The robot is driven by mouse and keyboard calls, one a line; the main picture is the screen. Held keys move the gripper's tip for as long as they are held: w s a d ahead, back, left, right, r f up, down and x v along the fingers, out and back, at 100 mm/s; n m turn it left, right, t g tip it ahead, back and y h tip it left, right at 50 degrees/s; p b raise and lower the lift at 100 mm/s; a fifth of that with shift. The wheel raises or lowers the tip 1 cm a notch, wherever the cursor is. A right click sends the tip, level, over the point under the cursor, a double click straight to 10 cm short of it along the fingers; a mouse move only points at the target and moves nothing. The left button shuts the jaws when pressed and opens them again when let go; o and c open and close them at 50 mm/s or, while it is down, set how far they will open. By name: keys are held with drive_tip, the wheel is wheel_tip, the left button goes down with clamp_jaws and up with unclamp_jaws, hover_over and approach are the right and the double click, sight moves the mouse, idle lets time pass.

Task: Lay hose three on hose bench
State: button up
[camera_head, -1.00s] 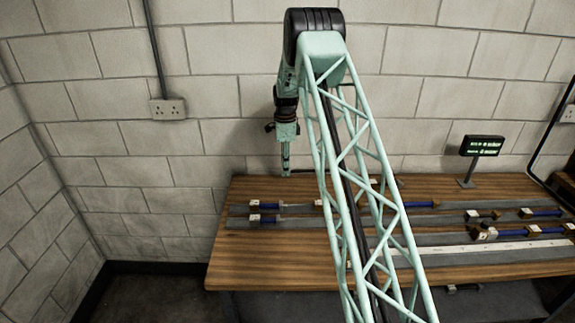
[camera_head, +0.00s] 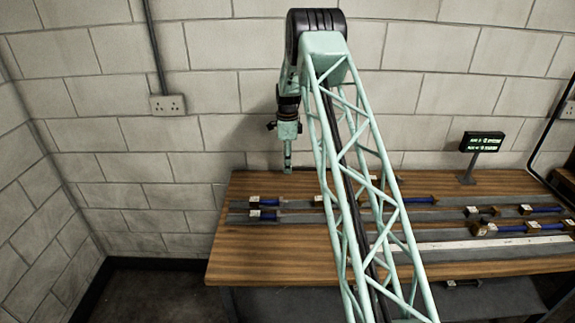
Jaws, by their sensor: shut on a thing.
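My gripper (camera_head: 288,168) points straight down above the back left of the wooden hose bench (camera_head: 222,262). It is shut, but what it holds is too small and too hidden to make out. Two short blue hose ends with pale fittings lie in grey strips at the bench's left, a rear one (camera_head: 269,203) and a front one (camera_head: 268,215). Another blue piece (camera_head: 420,200) shows right of my arm, and more lie farther right, such as this one (camera_head: 512,228). I cannot tell which is hose three. My arm hides the middle of the bench.
A small display with green text (camera_head: 483,142) stands on a post at the back right. A pale strip (camera_head: 520,243) runs along the front right. The block wall is close behind the bench. The front left wood is bare.

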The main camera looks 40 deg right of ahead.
drive_tip(key=shift+f+b, duration=0.65)
drive_tip(key=shift+f, duration=2.25)
drive_tip(key=o, duration=0.9)
drive_tip(key=shift+r, duration=5.95)
